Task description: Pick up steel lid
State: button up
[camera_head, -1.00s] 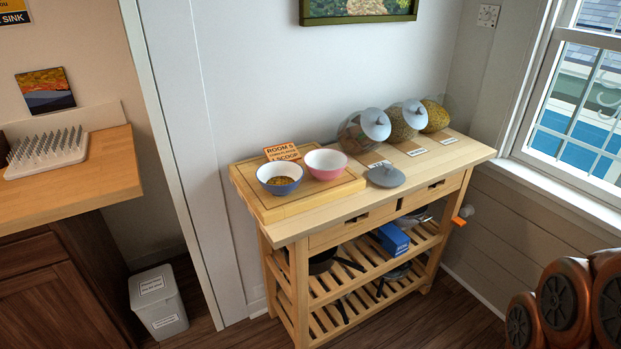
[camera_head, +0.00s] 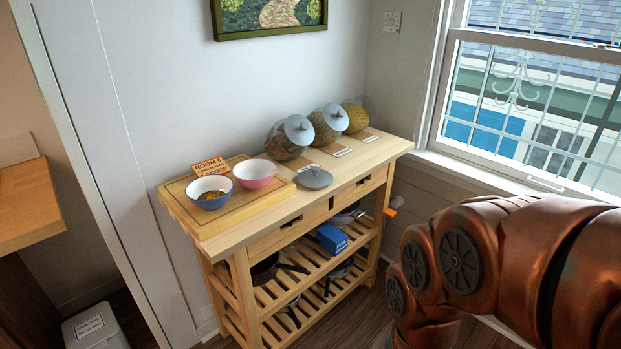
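A round grey lid (camera_head: 315,178) with a small knob lies flat on the wooden cart top (camera_head: 238,232), right of the pink bowl and near the front edge. Grey lids (camera_head: 299,129) also sit on the tilted glass jars behind it; one is on the left jar (camera_head: 283,143) and another (camera_head: 336,117) on the middle jar. I cannot tell from the view which lid is steel. My copper-coloured arm fills the lower right, apart from the cart. My gripper is outside the view.
A cutting board (camera_head: 176,201) holds a blue bowl (camera_head: 211,200), a pink bowl (camera_head: 255,183) and a small sign (camera_head: 210,167). Pans and a blue box (camera_head: 332,238) are on the slatted shelves. A window (camera_head: 530,110) is at right, a white bin (camera_head: 97,329) at lower left.

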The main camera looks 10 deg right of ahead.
aim_at(314, 179)
jog(key=z, duration=1.05)
jog(key=i, duration=1.95)
jog(key=u, duration=3.4)
